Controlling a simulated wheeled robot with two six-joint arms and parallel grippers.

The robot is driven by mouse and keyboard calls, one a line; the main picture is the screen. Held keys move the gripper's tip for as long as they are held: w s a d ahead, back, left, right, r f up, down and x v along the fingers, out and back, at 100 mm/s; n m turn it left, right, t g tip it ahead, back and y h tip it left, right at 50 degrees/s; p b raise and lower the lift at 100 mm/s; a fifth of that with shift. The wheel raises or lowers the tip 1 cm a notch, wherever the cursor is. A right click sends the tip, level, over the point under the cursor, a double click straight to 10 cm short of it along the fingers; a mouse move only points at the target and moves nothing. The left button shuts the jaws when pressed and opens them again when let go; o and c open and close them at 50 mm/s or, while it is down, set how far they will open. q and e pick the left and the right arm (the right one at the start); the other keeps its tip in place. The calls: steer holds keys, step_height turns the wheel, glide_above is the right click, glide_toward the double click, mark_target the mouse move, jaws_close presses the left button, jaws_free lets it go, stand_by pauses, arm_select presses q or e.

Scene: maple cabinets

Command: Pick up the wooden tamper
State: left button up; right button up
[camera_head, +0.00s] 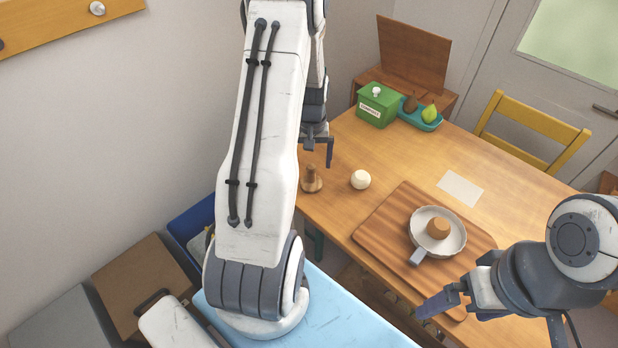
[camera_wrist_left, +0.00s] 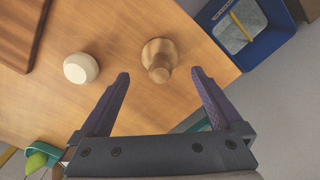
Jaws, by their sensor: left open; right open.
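The wooden tamper (camera_head: 312,180) stands upright on the table near its left edge, with a round base and a knob handle. In the left wrist view the tamper (camera_wrist_left: 159,60) shows ahead of and between my open fingers. My left gripper (camera_head: 318,152) is open and empty above the table, just over the tamper; it also shows in the left wrist view (camera_wrist_left: 160,84). My right gripper (camera_head: 442,302) is open and empty near the table's front edge, by the cutting board.
A cream ball-like object (camera_head: 360,179) sits right of the tamper. A cutting board (camera_head: 385,222) bears a white pan (camera_head: 425,243) with a brown round item (camera_head: 438,228). A green box (camera_head: 378,105), a teal tray (camera_head: 428,126) with pears and a paper card (camera_head: 460,188) lie farther back.

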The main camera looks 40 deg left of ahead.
mark_target(311, 177)
arm_select(q)
step_height(311, 177, down, 3)
steer(key=shift+r, duration=0.1)
steer(key=shift+w+a+f+p, duration=0.1)
steer(key=shift+f+p, duration=0.2)
steer(key=shift+f, duration=1.05)
steer(key=shift+w+f+p, duration=0.1)
steer(key=shift+f+p, duration=0.2)
steer(key=shift+f, duration=1)
steer(key=shift+s, duration=0.1)
steer(key=c, duration=1.2)
steer(key=shift+r, duration=0.1)
